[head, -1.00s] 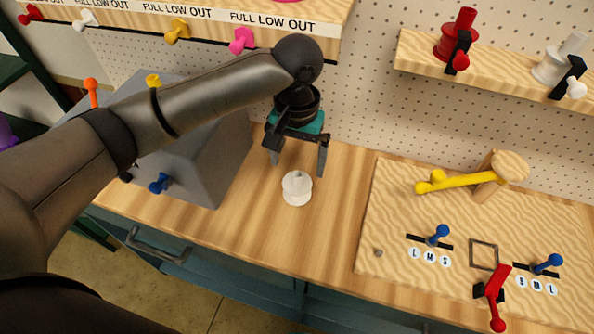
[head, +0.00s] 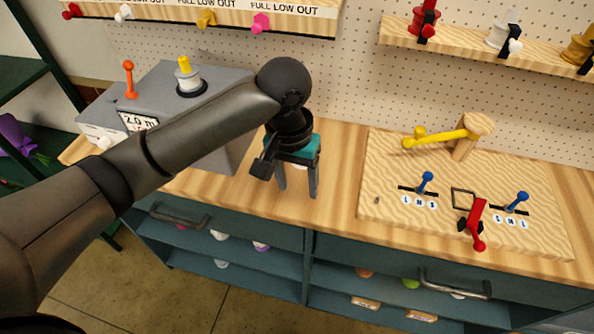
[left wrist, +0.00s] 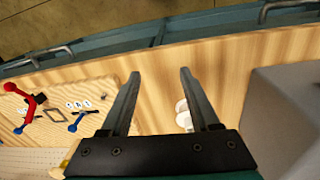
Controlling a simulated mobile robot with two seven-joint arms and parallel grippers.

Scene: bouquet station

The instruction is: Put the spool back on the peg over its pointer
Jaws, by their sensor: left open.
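A small white spool (left wrist: 183,118) stands on the wooden counter. In the left wrist view it shows near the base of the right-hand finger, which partly hides it; in the head view my gripper hides nearly all of it. My left gripper (head: 297,192) is open and points down over the counter at the spool. In the left wrist view its fingers (left wrist: 159,73) are apart with bare counter between their tips. Coloured pointers, red (head: 71,11), white (head: 124,12), yellow (head: 206,18) and pink (head: 260,22), stick out below FULL LOW OUT labels at upper left. My right gripper is not in view.
A grey machine (head: 225,85) with an orange lever (head: 129,80) and a yellow-topped white spool (head: 188,78) stands left. A wooden board (head: 400,190) with blue and red levers lies right. An upper right shelf (head: 455,47) holds red, white and yellow spools.

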